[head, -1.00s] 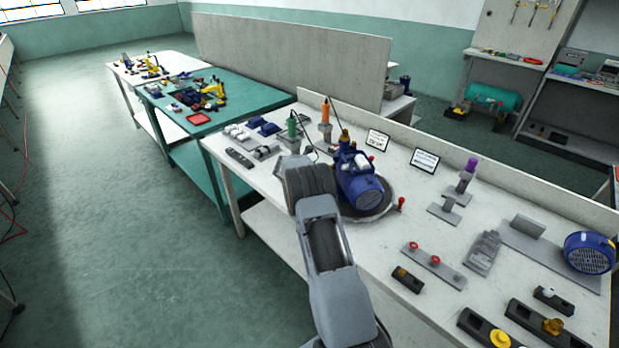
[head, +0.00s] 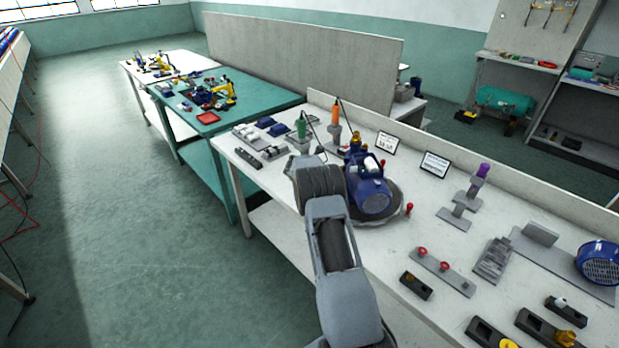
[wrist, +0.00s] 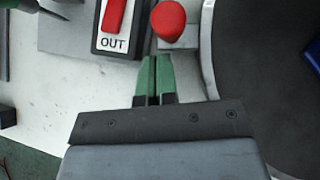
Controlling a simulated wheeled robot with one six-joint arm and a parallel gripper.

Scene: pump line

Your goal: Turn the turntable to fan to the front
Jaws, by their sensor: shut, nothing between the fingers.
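The turntable (head: 393,212) is a dark round disc on the white bench, with a blue pump (head: 368,187) on it. The pump's round fan grille (head: 375,199) faces the near side of the bench, and brass fittings stand at its far end. A red ball knob (head: 409,208) stands at the disc's right edge. In the wrist view the disc (wrist: 262,90) fills the right side. My gripper (wrist: 156,62) is shut and empty, its green fingertips just below a red knob (wrist: 168,20) beside the disc; contact is unclear. In the head view my arm hides the gripper.
A red switch on a plate marked OUT (wrist: 112,44) is left of the fingertips. Green (head: 301,127) and orange (head: 335,112) tools stand behind my arm. Two signs (head: 435,164) stand at the back. A plate with red knobs (head: 442,271) lies to the right.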

